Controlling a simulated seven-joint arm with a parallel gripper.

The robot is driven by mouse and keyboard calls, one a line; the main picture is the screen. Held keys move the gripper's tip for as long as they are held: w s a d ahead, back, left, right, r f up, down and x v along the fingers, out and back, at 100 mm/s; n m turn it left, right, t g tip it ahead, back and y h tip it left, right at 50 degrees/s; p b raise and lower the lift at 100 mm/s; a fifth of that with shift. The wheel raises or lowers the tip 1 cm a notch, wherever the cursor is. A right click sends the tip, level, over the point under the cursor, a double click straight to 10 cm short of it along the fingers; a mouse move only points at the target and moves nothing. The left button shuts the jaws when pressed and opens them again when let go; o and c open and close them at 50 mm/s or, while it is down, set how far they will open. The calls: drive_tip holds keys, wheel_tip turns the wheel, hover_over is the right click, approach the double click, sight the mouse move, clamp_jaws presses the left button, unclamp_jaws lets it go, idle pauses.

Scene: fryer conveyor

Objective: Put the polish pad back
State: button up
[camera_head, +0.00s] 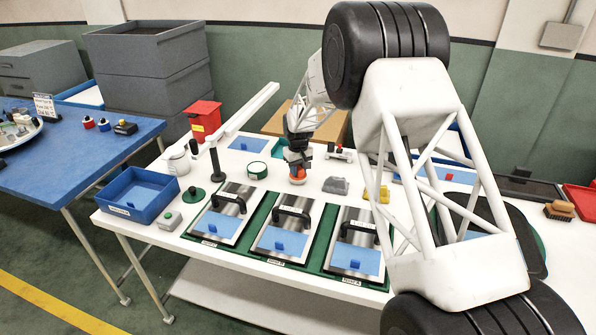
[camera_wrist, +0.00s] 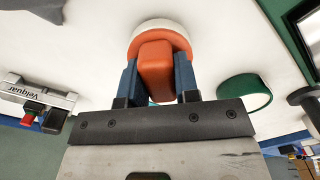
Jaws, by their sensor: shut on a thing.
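The polish pad (camera_head: 297,179) has an orange grip and a round white underside. In the wrist view its orange grip (camera_wrist: 155,70) is between the two blue fingers of my gripper (camera_wrist: 157,85), which is shut on it. The white pad face (camera_wrist: 168,27) points away from my gripper. In the head view, my gripper (camera_head: 298,165) is above the middle of the white table. The pad is at or just above the tabletop; I cannot tell if it touches. A green-rimmed round piece (camera_head: 257,170) is left of the pad; it also shows in the wrist view (camera_wrist: 245,92).
Three metal plates with black handles (camera_head: 283,226) lie on a green mat in front. A grey block (camera_head: 336,185) and a yellow piece (camera_head: 376,192) are to the right. A dark post (camera_head: 217,170) and a blue bin (camera_head: 138,196) are left. My arm hides much of the right side.

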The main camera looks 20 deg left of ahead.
drive_tip(key=shift+f, duration=0.3)
drive_tip(key=shift+f, duration=0.1)
drive_tip(key=o, duration=0.9)
wheel_tip(320, 180, up, 12)
idle(0.5)
idle(0.8)
